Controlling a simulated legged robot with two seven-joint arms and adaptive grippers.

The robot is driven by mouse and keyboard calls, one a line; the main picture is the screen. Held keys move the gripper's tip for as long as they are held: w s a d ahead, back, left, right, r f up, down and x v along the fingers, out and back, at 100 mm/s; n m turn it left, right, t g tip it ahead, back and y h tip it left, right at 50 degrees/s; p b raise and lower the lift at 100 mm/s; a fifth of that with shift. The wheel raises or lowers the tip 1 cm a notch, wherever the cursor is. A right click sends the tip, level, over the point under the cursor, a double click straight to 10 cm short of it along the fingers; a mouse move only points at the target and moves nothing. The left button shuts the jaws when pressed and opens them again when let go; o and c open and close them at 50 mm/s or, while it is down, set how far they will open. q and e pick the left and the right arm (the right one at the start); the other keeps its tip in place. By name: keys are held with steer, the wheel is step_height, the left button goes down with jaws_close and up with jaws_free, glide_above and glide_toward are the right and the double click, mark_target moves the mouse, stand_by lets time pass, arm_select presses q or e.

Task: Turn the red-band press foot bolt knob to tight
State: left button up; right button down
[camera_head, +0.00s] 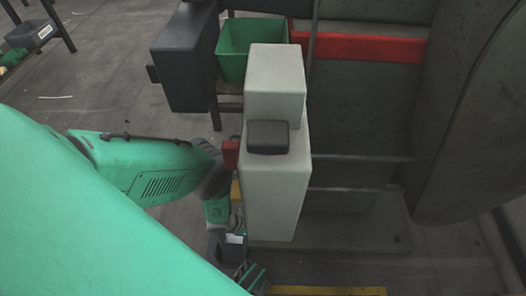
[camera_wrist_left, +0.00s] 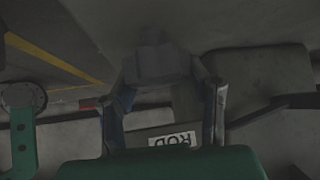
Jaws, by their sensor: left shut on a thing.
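The press (camera_head: 365,100) with the red band (camera_head: 368,47) stands at the right in the head view. My left arm reaches in from the left, down beside a pale grey block-shaped housing, which hides part of the wrist. My left gripper (camera_wrist_left: 165,85) is low near the floor. In the left wrist view its two fingers are closed on the sides of a dark grey blocky piece, which looks like the foot bolt knob (camera_wrist_left: 154,65). The picture is dim, and I cannot read the knob's turn position. The knob is not clear in the head view. My right gripper is not in view.
The pale grey housing (camera_head: 275,180) with a black cap stands right beside my left forearm. A green bin (camera_head: 246,62) sits behind it, next to a dark box (camera_head: 184,60). A yellow floor line (camera_head: 325,291) runs along the bottom. Open floor lies at the left.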

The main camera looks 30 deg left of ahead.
arm_select(q)
steer(key=m+g+h, duration=0.1)
steer(key=m+g, duration=0.1)
steer(key=m, duration=0.1)
steer(key=m+g+h, duration=0.1)
steer(key=m, duration=0.1)
steer(key=shift+s+m+g, duration=0.1)
steer(key=shift+m+g, duration=0.3)
stand_by(0.4)
steer(key=o, duration=1.2)
steer(key=shift+c, duration=0.2)
steer(key=v, duration=0.6)
steer(key=shift+a+r, duration=0.2)
steer(key=shift+a, duration=0.2)
steer(key=shift+a+r, duration=0.2)
steer(key=shift+s, duration=0.15)
